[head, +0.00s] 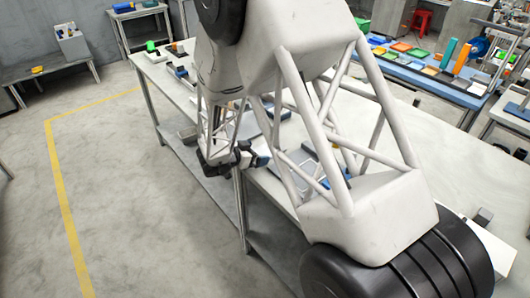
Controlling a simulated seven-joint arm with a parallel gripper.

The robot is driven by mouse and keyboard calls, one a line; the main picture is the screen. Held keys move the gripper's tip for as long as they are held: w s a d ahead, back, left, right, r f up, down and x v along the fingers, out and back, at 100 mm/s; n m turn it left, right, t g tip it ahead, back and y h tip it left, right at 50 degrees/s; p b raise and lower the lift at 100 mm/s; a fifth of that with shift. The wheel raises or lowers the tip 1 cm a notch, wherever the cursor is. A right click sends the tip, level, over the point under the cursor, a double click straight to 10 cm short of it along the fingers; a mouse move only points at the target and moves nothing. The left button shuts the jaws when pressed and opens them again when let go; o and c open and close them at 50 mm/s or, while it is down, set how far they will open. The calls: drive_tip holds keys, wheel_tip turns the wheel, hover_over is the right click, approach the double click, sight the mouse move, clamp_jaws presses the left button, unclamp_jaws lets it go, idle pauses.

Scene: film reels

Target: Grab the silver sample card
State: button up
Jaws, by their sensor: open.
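My gripper (242,157) hangs at the near long edge of the white worktable (455,180), left of the picture's middle. Its jaws are open, and I see nothing held between them. A small blue item (261,160) shows just right of the jaws; I cannot tell whether they touch. I cannot make out the silver sample card for certain. My arm's large white links cover much of the tabletop and may hide it.
Small blue and dark items (181,72) and a green block (151,46) lie at the table's far left end. A grey block (483,217) stands near the right end. A blue-topped bench (440,80) with coloured blocks stands behind. The floor at left is clear.

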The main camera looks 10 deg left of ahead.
idle(0.5)
drive_tip(key=c, duration=0.8)
drive_tip(key=shift+r, duration=0.15)
drive_tip(key=shift+r, duration=0.7)
wheel_tip(320, 180, up, 2)
drive_tip(key=shift+r, duration=0.1)
drive_tip(key=s+d, duration=0.2)
drive_tip(key=s, duration=0.3)
drive_tip(key=s+d, duration=0.2)
drive_tip(key=s, duration=0.3)
drive_tip(key=s+d+r, duration=0.1)
drive_tip(key=s+d, duration=0.1)
drive_tip(key=s, duration=0.2)
drive_tip(key=shift+s+d, duration=0.1)
drive_tip(key=shift+s, duration=0.3)
